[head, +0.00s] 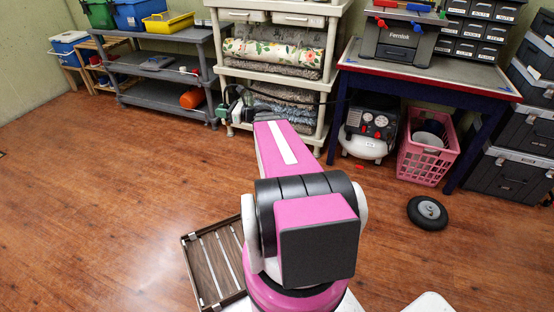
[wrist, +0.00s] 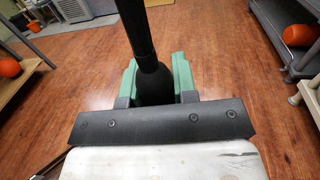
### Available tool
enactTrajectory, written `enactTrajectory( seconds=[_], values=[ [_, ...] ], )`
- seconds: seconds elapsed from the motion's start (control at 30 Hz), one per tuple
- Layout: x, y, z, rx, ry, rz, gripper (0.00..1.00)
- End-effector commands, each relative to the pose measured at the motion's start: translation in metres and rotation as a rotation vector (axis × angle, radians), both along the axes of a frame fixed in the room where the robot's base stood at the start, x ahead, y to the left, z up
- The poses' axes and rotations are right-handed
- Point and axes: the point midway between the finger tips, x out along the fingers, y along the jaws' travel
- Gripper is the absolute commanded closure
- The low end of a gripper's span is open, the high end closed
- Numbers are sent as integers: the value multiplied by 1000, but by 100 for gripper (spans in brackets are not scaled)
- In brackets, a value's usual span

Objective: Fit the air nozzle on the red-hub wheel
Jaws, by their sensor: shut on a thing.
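My gripper (wrist: 156,82) has green fingers and is shut on a black air nozzle (wrist: 153,86), whose thick black stem runs up out of the wrist view. In the head view my gripper (head: 230,107) is beyond my pink arm, in front of the beige shelf; the nozzle is hard to make out there. A thin dark hose (head: 300,103) seems to run from there toward the compressor (head: 369,124). One black wheel with a grey hub (head: 428,212) lies flat on the floor at the right, well away from my gripper. I see no red hub in either view.
A blue-legged workbench (head: 430,75) stands over the compressor and a pink basket (head: 428,146). Black toolboxes (head: 507,172) stand at the right. A beige shelf (head: 335,85) and grey shelf (head: 160,70) line the back. The floor at left is clear.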

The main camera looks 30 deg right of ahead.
Motion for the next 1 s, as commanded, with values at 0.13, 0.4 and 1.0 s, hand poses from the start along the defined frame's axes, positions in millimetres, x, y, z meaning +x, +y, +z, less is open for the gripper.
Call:
enactTrajectory(
  seconds=[0.13, 0.4, 1.0],
  values=[
    [42, -53, -57, 2, 2, -47, 100],
    [83, -139, -157, 2, 2, -127, 100],
    [106, -316, -399, 2, 1, -301, 100]
  ],
)
